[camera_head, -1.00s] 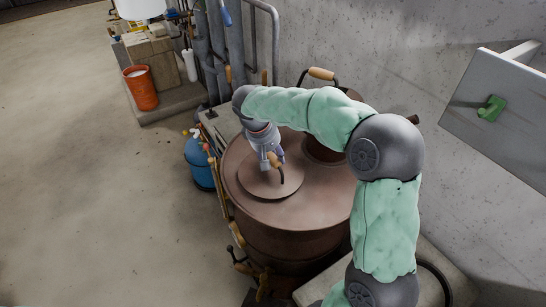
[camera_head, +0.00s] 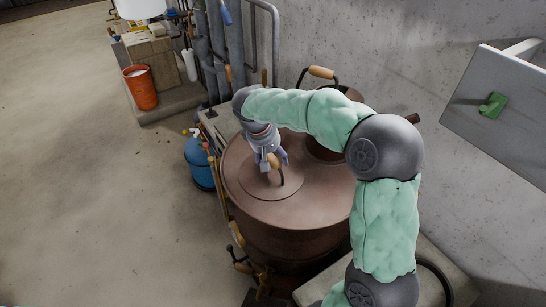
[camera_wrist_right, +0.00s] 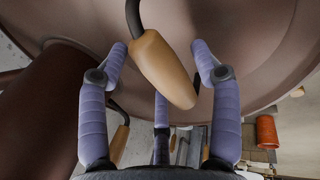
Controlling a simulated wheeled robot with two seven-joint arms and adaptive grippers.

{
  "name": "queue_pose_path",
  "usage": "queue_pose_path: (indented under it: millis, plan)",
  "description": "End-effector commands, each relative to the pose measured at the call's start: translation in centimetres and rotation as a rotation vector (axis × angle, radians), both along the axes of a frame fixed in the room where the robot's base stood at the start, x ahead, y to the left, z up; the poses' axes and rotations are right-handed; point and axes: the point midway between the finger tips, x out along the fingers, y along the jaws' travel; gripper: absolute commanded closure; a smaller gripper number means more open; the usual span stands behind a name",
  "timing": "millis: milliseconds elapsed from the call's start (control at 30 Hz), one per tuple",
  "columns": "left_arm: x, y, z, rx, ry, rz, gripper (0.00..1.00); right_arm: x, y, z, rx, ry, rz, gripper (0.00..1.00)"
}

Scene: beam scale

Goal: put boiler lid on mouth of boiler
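The boiler (camera_head: 290,240) is a large round copper-brown vessel in the middle of the head view. The boiler lid (camera_head: 268,190), a flat brown disc, lies level on its top and looks flush with it. The mouth is hidden under the lid. The lid's handle has a dark bent rod and a wooden grip (camera_wrist_right: 165,70). My right gripper (camera_head: 273,160) is over the lid with its fingers spread around the grip. In the right wrist view the fingertips (camera_wrist_right: 159,50) stand apart on either side of the grip, with gaps. My left gripper is not in view.
A darker brown part (camera_head: 322,150) stands behind my right arm, near a wooden-gripped handle (camera_head: 321,73). Pipes (camera_head: 235,50) and a wall rise behind. A blue tank (camera_head: 200,165) and an orange bucket (camera_head: 140,87) stand left. The floor at left is clear.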

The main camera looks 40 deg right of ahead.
Motion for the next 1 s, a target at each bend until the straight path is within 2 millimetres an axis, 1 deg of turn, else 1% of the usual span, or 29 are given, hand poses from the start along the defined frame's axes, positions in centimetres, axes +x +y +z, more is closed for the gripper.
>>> queue_pose_path:
  millis: [167,267,367,700,833,1000]
  plan:
    - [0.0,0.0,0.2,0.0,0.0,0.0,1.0,0.0,0.0,0.3,0.0,-0.001,0.0,0.36]
    - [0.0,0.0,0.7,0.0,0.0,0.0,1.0,0.0,0.0,1.2,0.0,-0.002,0.0,0.36]
    - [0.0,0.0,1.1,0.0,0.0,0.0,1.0,0.1,0.4,2.6,-0.001,-0.002,0.002,0.36]
    - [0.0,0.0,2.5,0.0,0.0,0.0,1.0,0.4,2.5,9.3,0.0,-0.004,0.001,0.36]
    - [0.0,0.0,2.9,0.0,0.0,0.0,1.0,0.4,3.0,11.1,-0.001,-0.003,0.001,0.36]
    - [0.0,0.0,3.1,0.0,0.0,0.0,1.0,0.4,3.4,12.4,0.0,-0.001,0.0,0.36]
